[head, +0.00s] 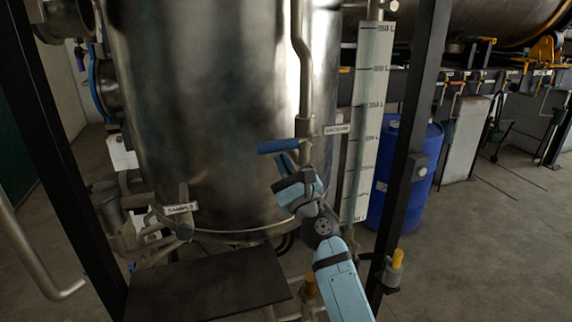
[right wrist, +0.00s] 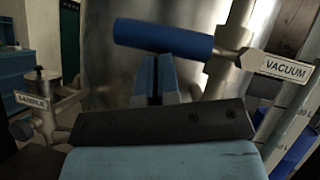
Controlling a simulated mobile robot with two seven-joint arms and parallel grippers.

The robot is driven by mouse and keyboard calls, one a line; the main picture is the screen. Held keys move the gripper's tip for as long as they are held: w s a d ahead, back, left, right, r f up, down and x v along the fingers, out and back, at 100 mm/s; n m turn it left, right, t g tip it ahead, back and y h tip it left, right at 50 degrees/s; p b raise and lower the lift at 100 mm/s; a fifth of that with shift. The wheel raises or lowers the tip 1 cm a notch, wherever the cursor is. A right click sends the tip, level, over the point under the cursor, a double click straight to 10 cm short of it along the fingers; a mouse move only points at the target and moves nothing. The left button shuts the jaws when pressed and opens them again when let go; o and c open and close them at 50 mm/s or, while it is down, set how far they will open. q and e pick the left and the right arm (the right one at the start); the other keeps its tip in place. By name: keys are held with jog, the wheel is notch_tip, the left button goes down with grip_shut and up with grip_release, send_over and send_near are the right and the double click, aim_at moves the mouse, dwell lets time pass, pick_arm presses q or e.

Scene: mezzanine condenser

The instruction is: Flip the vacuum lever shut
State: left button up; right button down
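The vacuum lever (head: 279,146) has a blue grip that lies roughly level, pointing left from the pipe in front of the steel vessel. In the right wrist view the blue grip (right wrist: 163,36) joins a metal valve stem next to the VACUUM tag (right wrist: 286,68). The tag also shows in the head view (head: 337,129). My right gripper (head: 288,164) is just below the lever. Its two blue fingers (right wrist: 156,75) are close together with only a thin dark slit between them, and nothing shows held. Whether the fingertips touch the grip cannot be told. My left gripper is out of view.
The steel vessel (head: 215,100) fills the middle. A SAMPLE valve (head: 182,209) sits lower left. A scaled level gauge (head: 369,120) and a black post (head: 411,130) stand right of the lever, with a blue drum (head: 404,180) behind. A dark plate (head: 205,285) lies below.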

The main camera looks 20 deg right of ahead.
jog(key=shift+a+r, duration=0.15)
jog(key=shift+r, duration=0.1)
dwell(0.4)
jog(key=s+f+n+g+h+p, duration=0.1)
jog(key=s+f+n+g, duration=0.5)
jog(key=s+f+n, duration=0.9)
jog(key=s+f+n+g+h+p, duration=0.1)
jog(key=s+f+n+g+p, duration=0.3)
jog(key=s+f+n, duration=1.2)
notch_tip(320, 180, down, 8)
jog(key=s+g, duration=0.2)
jog(key=shift+s+d+n+g, duration=0.2)
jog(key=shift+s+n+g, duration=0.1)
jog(key=shift+s+g, duration=0.1)
jog(key=shift+r, duration=0.15)
